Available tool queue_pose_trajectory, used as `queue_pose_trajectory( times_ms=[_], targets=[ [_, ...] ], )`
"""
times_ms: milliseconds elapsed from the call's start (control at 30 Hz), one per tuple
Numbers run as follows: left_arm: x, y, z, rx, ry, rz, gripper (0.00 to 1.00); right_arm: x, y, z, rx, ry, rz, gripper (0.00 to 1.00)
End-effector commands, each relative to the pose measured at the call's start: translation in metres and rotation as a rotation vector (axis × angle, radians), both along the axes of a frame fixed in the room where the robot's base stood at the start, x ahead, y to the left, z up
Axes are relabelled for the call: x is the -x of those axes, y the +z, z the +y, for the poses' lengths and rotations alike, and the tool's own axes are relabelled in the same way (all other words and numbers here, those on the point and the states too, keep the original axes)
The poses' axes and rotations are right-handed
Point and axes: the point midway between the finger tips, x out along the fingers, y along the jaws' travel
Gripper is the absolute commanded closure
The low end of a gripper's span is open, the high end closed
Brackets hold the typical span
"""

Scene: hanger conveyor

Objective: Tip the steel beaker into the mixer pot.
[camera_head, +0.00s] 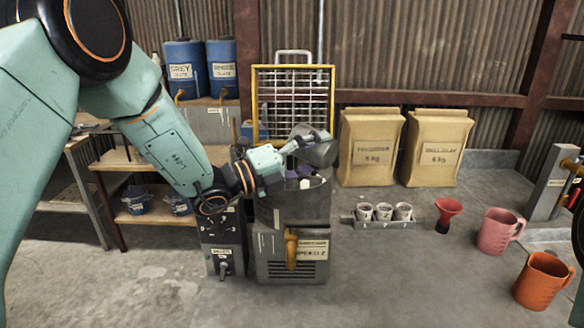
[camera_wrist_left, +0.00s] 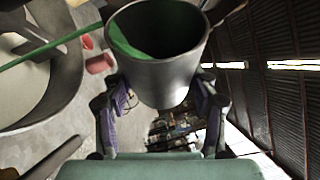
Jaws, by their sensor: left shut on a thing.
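The steel beaker (camera_head: 319,152) is held above the mixer pot (camera_head: 308,205) and looks tilted. My left gripper (camera_head: 300,143) is shut on the beaker's side. In the left wrist view the beaker (camera_wrist_left: 165,82) sits between the fingers of my left gripper (camera_wrist_left: 160,105), with its mouth at the top of the picture. Green shows along its inner wall. The mixer pot's rim (camera_wrist_left: 72,85) curves at the left, around a pale inside. A straight green streak crosses from near the beaker's lip over the pot; I cannot tell whether it is liquid. My right gripper is out of view.
Two paper sacks (camera_head: 370,150) and a yellow-framed rack (camera_head: 260,100) stand behind.

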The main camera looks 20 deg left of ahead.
Motion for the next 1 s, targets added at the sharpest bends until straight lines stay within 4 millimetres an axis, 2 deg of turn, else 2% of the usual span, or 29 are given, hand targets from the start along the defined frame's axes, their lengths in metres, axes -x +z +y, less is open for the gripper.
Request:
queue_pose_trajectory(
  times_ms=[367, 1000],
  targets=[
    [-0.0006, -0.0027, 0.0022, 0.095, 0.0, 0.036, 0.83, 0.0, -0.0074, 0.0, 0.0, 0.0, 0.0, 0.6],
    [-0.0007, -0.0024, 0.0025, 0.106, 0.001, 0.043, 0.83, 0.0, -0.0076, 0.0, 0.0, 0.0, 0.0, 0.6]
  ],
)
